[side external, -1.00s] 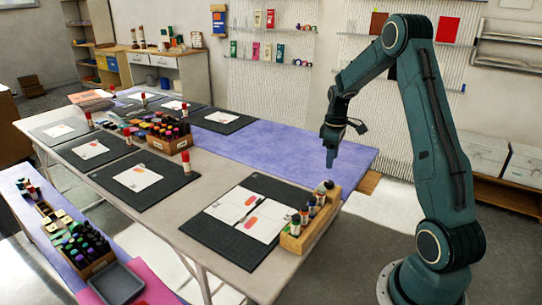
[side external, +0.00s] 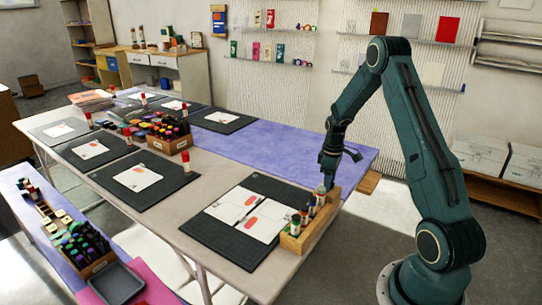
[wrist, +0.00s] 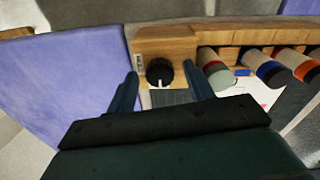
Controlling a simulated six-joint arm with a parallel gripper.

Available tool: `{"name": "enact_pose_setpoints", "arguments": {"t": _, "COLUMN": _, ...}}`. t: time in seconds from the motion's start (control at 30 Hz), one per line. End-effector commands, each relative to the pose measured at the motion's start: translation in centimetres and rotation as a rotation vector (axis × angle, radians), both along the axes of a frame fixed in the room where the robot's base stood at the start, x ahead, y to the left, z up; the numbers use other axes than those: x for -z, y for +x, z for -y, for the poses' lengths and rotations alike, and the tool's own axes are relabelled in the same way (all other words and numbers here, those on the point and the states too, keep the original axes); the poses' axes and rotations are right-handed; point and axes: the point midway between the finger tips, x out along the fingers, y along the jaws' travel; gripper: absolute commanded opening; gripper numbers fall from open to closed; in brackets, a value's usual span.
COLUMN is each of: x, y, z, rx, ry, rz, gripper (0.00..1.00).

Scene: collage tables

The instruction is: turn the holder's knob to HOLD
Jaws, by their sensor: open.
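The wooden holder (side external: 318,228) stands at the right edge of the nearest cutting mat, with several glue sticks or bottles in it. In the wrist view the holder (wrist: 180,47) shows its black round knob (wrist: 160,72) with a white pointer line directed toward the bottom of the picture. A small pale label (wrist: 139,63) is left of the knob; its lettering is too small to read surely. My gripper (wrist: 161,78) is open, with one finger on each side of the knob; contact cannot be told. In the side view my gripper (side external: 327,183) is at the holder's far end.
Capped sticks (wrist: 217,74) stand in the holder close to the right finger. A cutting mat (side external: 215,235) with white sheets lies beside the holder. The purple table covering (side external: 270,150) behind is clear.

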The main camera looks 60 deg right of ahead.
Motion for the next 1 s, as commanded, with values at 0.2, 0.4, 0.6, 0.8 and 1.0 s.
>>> {"name": "enact_pose_setpoints", "arguments": {"t": 0.2, "x": -0.01, "y": 0.00, "z": -0.01, "rx": 0.000, "ry": 0.000, "rz": 0.000, "gripper": 0.27}}
{"name": "enact_pose_setpoints", "arguments": {"t": 0.4, "x": -0.03, "y": 0.00, "z": 0.00, "rx": 0.000, "ry": 0.000, "rz": 0.000, "gripper": 0.07}}
{"name": "enact_pose_setpoints", "arguments": {"t": 0.6, "x": -0.04, "y": 0.01, "z": 0.00, "rx": 0.018, "ry": 0.000, "rz": 0.000, "gripper": 0.08}}
{"name": "enact_pose_setpoints", "arguments": {"t": 0.8, "x": -0.05, "y": 0.03, "z": -0.01, "rx": 0.082, "ry": 0.000, "rz": 0.000, "gripper": 0.08}}
{"name": "enact_pose_setpoints", "arguments": {"t": 1.0, "x": -0.05, "y": 0.05, "z": -0.02, "rx": 0.204, "ry": 0.000, "rz": 0.000, "gripper": 0.08}}
